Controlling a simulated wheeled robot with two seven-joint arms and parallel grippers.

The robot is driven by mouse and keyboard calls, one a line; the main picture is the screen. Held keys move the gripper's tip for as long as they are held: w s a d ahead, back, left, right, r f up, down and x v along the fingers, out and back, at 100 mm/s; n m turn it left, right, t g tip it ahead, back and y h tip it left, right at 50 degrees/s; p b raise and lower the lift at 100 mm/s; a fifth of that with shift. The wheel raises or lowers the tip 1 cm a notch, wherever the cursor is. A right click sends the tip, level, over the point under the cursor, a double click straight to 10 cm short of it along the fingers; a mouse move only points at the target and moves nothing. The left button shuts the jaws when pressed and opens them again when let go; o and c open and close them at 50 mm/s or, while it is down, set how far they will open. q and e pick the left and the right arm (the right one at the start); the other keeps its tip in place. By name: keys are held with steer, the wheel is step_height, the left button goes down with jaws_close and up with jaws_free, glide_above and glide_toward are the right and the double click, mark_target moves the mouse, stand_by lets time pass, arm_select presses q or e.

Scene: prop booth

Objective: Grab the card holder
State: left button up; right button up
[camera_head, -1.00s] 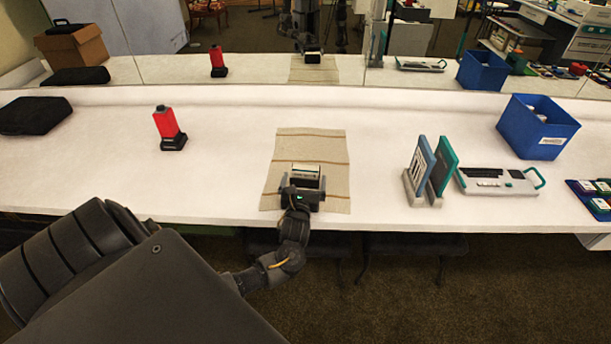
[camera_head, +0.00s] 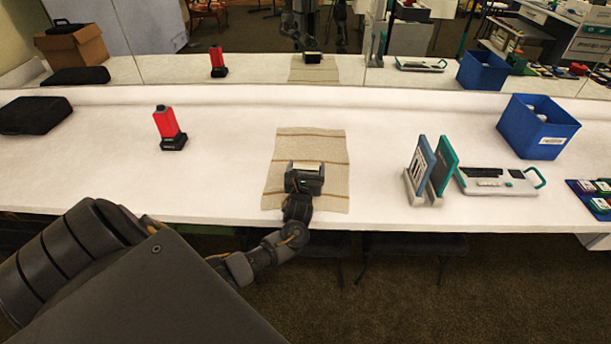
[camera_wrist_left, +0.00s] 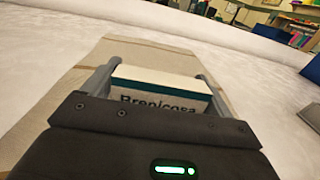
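The card holder (camera_wrist_left: 162,85) is a small white box with a dark teal band and the lettering "Brepicosa" in the left wrist view. In the head view only its pale top (camera_head: 306,166) shows, just beyond my left gripper (camera_head: 305,172). It rests on a beige striped cloth (camera_head: 325,145). In the left wrist view my left gripper (camera_wrist_left: 160,80) has one finger on each side of the box. The fingers are spread wide; whether they touch its sides is hard to tell. The lower part of the box is hidden by the gripper body. My right gripper is not in view.
On the white table stand a red and black device (camera_head: 169,128) to the left, and upright blue and teal panels (camera_head: 421,165), a white device (camera_head: 495,180) and a blue bin (camera_head: 535,128) to the right. A black case (camera_head: 35,115) lies far left. A mirror runs behind.

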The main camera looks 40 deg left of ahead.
arm_select(q)
steer(key=shift+c, duration=0.7)
steer(key=shift+r, duration=0.1)
steer(key=shift+r, duration=0.2)
step_height(320, 180, up, 2)
steer(key=shift+r, duration=0.25)
steer(key=s+d+r+p, duration=0.2)
steer(key=s+r+p, duration=0.5)
steer(key=s+r, duration=0.3)
steer(key=s, duration=0.3)
steer(key=shift+s+d, duration=0.25)
steer(key=shift+s, duration=0.1)
